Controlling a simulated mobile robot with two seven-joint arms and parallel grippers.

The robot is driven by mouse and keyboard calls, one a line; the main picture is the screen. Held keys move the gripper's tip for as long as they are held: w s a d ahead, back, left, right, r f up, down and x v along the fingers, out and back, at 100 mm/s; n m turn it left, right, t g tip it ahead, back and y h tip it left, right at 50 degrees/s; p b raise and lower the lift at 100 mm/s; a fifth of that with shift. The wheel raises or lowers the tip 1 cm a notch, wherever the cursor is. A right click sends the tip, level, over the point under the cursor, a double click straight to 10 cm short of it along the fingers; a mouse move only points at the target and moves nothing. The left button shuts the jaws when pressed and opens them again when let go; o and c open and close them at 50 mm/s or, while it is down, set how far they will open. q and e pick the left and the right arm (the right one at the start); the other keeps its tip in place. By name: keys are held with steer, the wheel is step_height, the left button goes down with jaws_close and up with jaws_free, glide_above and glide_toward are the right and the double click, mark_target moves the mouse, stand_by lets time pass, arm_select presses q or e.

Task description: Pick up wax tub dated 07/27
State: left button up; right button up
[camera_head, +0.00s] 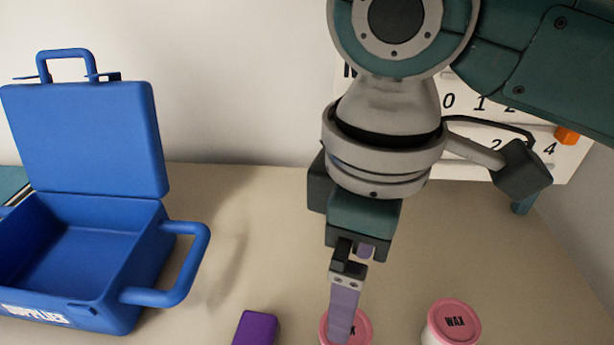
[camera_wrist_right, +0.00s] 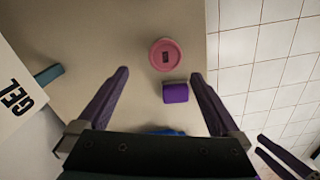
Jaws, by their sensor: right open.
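Two round white tubs with pink lids marked WAX stand at the front of the table in the head view. One tub (camera_head: 363,326) is partly hidden behind my right gripper; the other tub (camera_head: 453,322) is to its right. No date can be read on either. My right gripper (camera_head: 343,318) points down over the first tub. In the right wrist view its jaws (camera_wrist_right: 160,73) are spread and empty, with one pink-lidded tub (camera_wrist_right: 166,54) ahead between the fingertip lines. Purple fingers, seemingly my left gripper's, show at that view's lower right corner.
A purple box (camera_head: 255,327) stands left of the first tub; it also shows in the wrist view (camera_wrist_right: 175,93). An open blue case (camera_head: 150,238) with a raised lid fills the left. A numbered white board (camera_head: 578,158) is at the back right. The middle tabletop is clear.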

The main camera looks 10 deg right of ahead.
mark_target(361, 332)
steer(key=f, duration=0.3)
steer(key=f+b, duration=0.1)
steer(key=shift+s+a+f, duration=0.15)
steer(key=shift+s+f, duration=0.2)
step_height(361, 332, down, 5)
steer(key=shift+s+f+b, duration=0.15)
steer(key=shift+b, duration=0.5)
arm_select(q)
steer(key=shift+s+a+f, duration=0.2)
steer(key=shift+f, duration=0.45)
steer(key=shift+s+a+f, duration=0.15)
steer(key=shift+f, duration=0.45)
arm_select(e)
steer(key=c, duration=1.3)
